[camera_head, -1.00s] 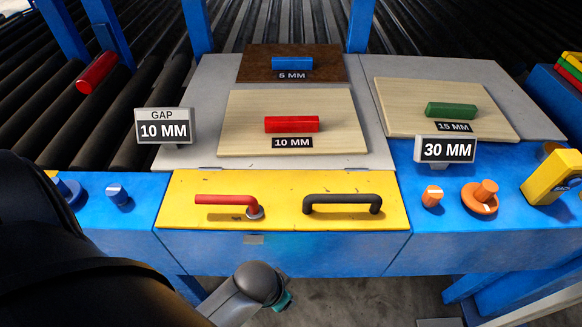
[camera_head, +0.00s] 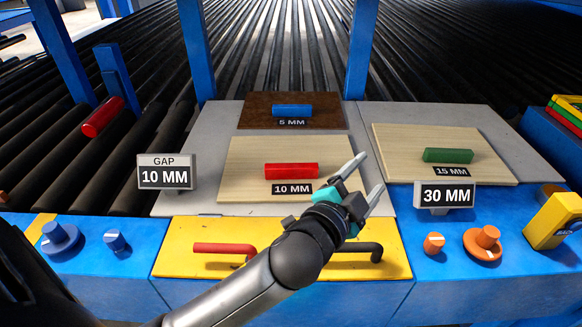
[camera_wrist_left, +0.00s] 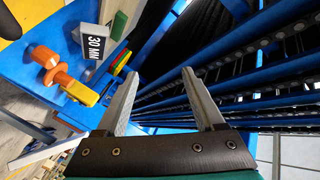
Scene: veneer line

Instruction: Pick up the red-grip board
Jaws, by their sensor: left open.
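The red-grip board (camera_head: 240,180) is a pale wooden board labelled 10 MM, lying on a grey plate. Its red block grip (camera_head: 291,171) stands on its middle. My left gripper (camera_head: 366,173) is open and empty, over the right edge of this board, to the right of the red grip and apart from it. The gripper hides part of the board's right side. In the left wrist view, the two open fingers (camera_wrist_left: 160,100) have nothing between them and point toward the rollers. My right gripper is not in view.
A dark 5 MM board (camera_head: 255,112) with a blue grip lies behind, and a 15 MM board (camera_head: 395,142) with a green grip lies right. A 30 MM sign (camera_head: 444,194) stands near my gripper. A yellow panel (camera_head: 180,258) with red and black handles is in front.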

